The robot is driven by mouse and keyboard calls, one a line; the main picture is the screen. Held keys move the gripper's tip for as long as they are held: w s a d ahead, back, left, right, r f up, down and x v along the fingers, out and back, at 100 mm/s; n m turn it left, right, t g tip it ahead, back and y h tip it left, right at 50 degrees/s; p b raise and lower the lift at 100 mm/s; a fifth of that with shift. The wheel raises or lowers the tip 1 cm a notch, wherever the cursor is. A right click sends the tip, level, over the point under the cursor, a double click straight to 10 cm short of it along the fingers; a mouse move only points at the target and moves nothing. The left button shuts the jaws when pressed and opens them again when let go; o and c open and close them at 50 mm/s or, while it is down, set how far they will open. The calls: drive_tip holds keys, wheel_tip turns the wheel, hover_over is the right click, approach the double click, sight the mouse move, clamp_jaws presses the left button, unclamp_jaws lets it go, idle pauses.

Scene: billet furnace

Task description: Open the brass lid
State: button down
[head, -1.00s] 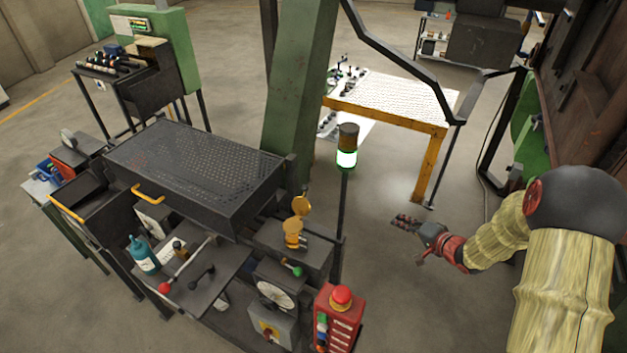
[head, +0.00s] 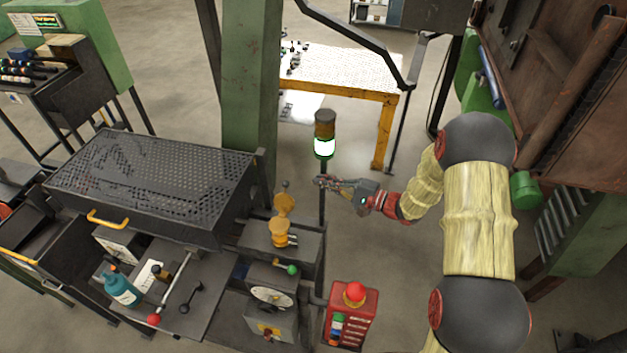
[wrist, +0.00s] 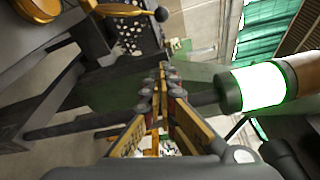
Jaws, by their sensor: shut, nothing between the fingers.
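The brass lid (head: 284,204) is a small round disc. It shows raised above a brass cup (head: 280,234) on a dark box-like stand, and its exact angle is hard to tell. In the wrist view the cup's brass rim (wrist: 62,22) and a brass part with a dark ball knob (wrist: 161,15) are cut off at the top left. My gripper (head: 322,183) is to the right of the lid and a little farther back, apart from it. Its fingers (wrist: 160,75) are together and empty.
A signal lamp post (head: 324,140) with a lit green-white band stands close by my gripper. A red button box (head: 350,312), a dial gauge (head: 271,297) and a green-knobbed lever (head: 292,270) are in front. A perforated dark tray (head: 150,180) lies left; a green column (head: 247,90) rises behind.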

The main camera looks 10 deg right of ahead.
sight(285, 196)
drive_tip(key=a+p, duration=0.2)
drive_tip(key=a, duration=0.5)
drive_tip(key=shift+w+a+r, duration=0.3)
drive_tip(key=shift+w+a, duration=0.05)
drive_tip(key=shift+a, duration=0.05)
drive_tip(key=shift+s+a+r+n+p, duration=0.2)
drive_tip(key=shift+s+r+n, duration=0.15)
drive_tip(key=shift+s+r, duration=0.15)
drive_tip(key=shift+s+a+r+n+p, duration=0.15)
drive_tip(key=shift+s+r+n, duration=0.2)
drive_tip(key=shift+s, duration=0.15)
